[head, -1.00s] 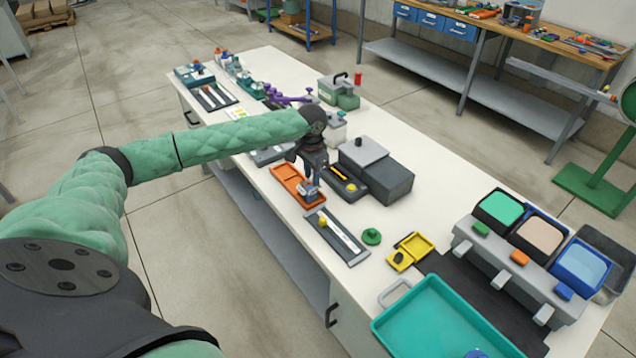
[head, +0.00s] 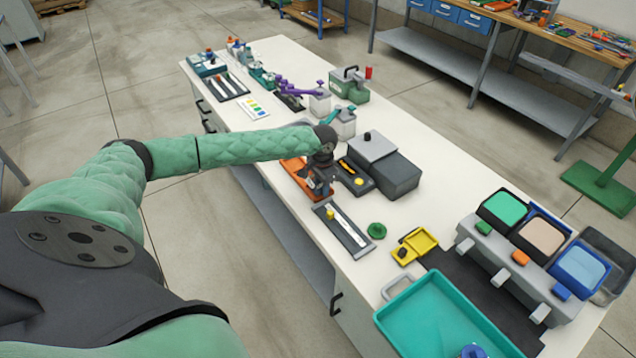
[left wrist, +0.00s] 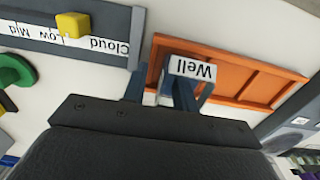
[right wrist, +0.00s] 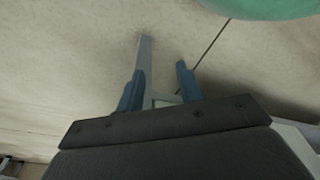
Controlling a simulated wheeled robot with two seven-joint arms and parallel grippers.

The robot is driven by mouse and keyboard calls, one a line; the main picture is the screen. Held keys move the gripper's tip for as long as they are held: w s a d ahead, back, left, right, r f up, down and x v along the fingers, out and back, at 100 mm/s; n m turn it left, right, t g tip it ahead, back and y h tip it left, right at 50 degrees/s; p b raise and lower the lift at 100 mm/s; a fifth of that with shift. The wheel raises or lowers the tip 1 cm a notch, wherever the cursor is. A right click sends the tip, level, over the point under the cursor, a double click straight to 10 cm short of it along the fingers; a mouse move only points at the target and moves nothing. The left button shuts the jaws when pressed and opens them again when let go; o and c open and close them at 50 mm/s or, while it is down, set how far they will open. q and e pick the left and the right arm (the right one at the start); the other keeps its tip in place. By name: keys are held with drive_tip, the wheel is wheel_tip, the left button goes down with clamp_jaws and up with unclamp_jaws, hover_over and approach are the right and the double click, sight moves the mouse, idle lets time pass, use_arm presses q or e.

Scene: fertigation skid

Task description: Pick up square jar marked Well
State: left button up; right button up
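The square jar marked Well (left wrist: 192,68) shows in the left wrist view by its white label, upside down, at the near end of an orange tray (left wrist: 235,72). My left gripper (left wrist: 160,88) is right at the jar, its blue fingers spread apart with part of the jar between them; firm contact is not visible. In the head view my left gripper (head: 319,190) is low over the near end of the orange tray (head: 292,165) and hides most of the jar. My right gripper (right wrist: 163,80) is open and empty above the floor.
A grey slider board (head: 342,230) with a yellow knob lies close in front of the tray. A dark board (head: 355,178) and grey box (head: 395,178) stand just right of it. A green knob (head: 377,230) and yellow tray (head: 418,243) lie nearer.

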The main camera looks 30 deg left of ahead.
use_arm(q)
drive_tip(key=shift+f, duration=0.1)
drive_tip(key=shift+c, duration=0.5)
clamp_jaws()
